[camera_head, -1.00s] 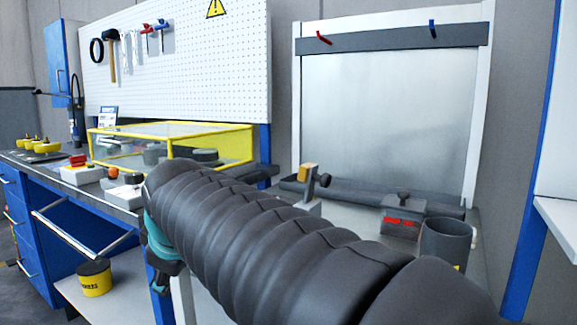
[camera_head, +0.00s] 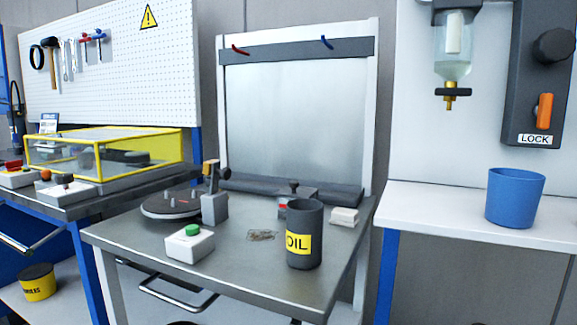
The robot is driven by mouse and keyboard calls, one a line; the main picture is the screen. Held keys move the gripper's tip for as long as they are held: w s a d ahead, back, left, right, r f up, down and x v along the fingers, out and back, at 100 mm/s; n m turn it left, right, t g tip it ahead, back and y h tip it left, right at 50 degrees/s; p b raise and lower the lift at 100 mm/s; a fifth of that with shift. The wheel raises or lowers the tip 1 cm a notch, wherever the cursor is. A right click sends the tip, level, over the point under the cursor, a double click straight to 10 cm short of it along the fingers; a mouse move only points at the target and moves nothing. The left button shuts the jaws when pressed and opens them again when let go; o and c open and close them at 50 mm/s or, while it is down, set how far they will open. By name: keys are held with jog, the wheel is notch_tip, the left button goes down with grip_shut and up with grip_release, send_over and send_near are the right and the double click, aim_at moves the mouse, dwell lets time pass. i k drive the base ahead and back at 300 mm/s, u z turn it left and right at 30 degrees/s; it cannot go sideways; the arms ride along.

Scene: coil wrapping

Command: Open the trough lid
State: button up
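No part is marked as the trough, so I cannot tell for sure which it is. A long dark trough-like piece (camera_head: 340,193) lies along the back of the middle grey table, at the foot of an upright metal panel (camera_head: 295,115). A small dark block with a knob (camera_head: 294,187) sits at its front, partly hidden by the oil can. A clear case with a yellow frame (camera_head: 105,150) stands on the left bench, with its top down. My gripper is out of view.
The grey table (camera_head: 115,235) holds a dark turntable (camera_head: 165,207), a green-button box (camera_head: 190,243), an OIL can (camera_head: 304,235) and a white block (camera_head: 344,217). A bar handle (camera_head: 178,300) juts from its front. A blue cup (camera_head: 514,197) stands on the right shelf, below a LOCK-labelled panel (camera_head: 540,75).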

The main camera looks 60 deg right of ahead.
aim_at(292, 190)
jog(key=u, duration=0.85)
jog(key=i, duration=2.65)
jog(key=z, duration=3.65)
jog(key=i, duration=0.5)
